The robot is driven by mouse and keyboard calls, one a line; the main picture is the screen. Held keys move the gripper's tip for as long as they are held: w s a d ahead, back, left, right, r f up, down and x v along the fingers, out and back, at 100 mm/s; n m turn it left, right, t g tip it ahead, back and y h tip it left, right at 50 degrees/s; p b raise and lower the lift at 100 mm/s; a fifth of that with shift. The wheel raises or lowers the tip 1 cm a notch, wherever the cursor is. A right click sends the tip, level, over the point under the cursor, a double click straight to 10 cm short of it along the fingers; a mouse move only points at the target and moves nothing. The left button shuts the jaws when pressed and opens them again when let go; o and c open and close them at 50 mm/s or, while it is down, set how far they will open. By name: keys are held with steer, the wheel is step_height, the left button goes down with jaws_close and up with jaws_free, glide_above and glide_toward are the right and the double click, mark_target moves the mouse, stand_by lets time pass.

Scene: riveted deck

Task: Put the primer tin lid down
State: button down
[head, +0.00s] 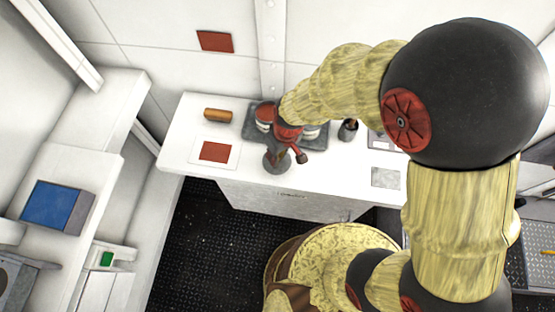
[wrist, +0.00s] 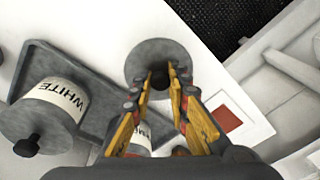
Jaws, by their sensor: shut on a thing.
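The primer tin lid is a round grey disc (wrist: 150,50) with a small knob, in the upper middle of the wrist view. In the head view the lid (head: 276,166) shows below my gripper (head: 284,150), near the counter's front edge. My gripper (wrist: 159,74) is shut on the lid's knob, which its fingertips partly hide. I cannot tell whether the lid touches the counter. A grey tray (head: 250,134) holds tins behind the lid; one is red-topped (head: 265,110). A tin labelled WHITE (wrist: 60,97) has its own knobbed lid on. Another tin (wrist: 141,133) is mostly hidden by my fingers.
On the white counter (head: 180,130), a red card on a white sheet (head: 214,152) lies left of the lid, with an orange-brown roll (head: 217,115) behind it. A dark cup (head: 348,130) and a grey plate (head: 385,177) are to the right. Clear counter lies between lid and plate.

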steer(key=shift+f, duration=1.5)
steer(key=shift+b, duration=0.3)
steer(key=shift+f, duration=0.2)
steer(key=c, duration=1.7)
jaws_free()
steer(key=shift+r, duration=0.15)
